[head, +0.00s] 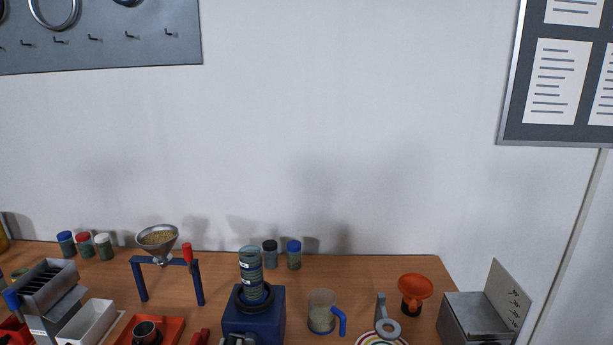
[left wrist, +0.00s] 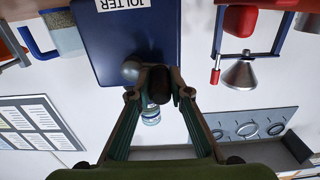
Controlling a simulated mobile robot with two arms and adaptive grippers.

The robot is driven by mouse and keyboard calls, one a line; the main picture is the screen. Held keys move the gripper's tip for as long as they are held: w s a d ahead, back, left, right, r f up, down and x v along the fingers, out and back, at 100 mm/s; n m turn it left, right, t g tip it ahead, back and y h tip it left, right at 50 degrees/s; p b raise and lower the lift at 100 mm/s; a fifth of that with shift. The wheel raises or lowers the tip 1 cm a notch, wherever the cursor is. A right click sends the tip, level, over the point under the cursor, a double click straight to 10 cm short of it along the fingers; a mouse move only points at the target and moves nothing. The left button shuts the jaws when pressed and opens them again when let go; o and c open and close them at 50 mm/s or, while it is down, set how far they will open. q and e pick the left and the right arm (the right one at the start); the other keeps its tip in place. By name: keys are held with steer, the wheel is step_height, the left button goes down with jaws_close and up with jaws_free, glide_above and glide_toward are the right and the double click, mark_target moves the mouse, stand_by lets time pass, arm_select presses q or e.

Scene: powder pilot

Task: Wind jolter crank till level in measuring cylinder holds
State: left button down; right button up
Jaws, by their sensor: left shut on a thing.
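The jolter (head: 254,317) is a blue box at the bottom middle of the head view; its white label reads JOLTER in the left wrist view (left wrist: 125,45). The measuring cylinder (head: 251,272) stands on top of it in a dark ring, holding greenish-grey powder; its exact level is too small to read. My left gripper (left wrist: 158,94) is shut on the dark crank handle (left wrist: 160,86) at the jolter's front. Only a bit of this gripper (head: 238,340) shows at the head view's bottom edge. The crank's arm is mostly hidden. My right gripper is not in view.
A jug with a blue handle (head: 322,312) stands just right of the jolter. A funnel on a blue stand (head: 157,239) is at left, and capped jars (head: 293,254) stand behind.

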arm_select(q)
step_height(320, 180, down, 2)
steer(key=shift+d+f+b, duration=0.1)
steer(key=shift+d+b, duration=0.05)
steer(key=shift+b, duration=0.4)
steer(key=shift+d+f+b, duration=0.7)
steer(key=shift+d+f, duration=0.1)
steer(key=shift+f, duration=0.05)
steer(key=shift+r, duration=0.1)
steer(key=shift+d, duration=0.1)
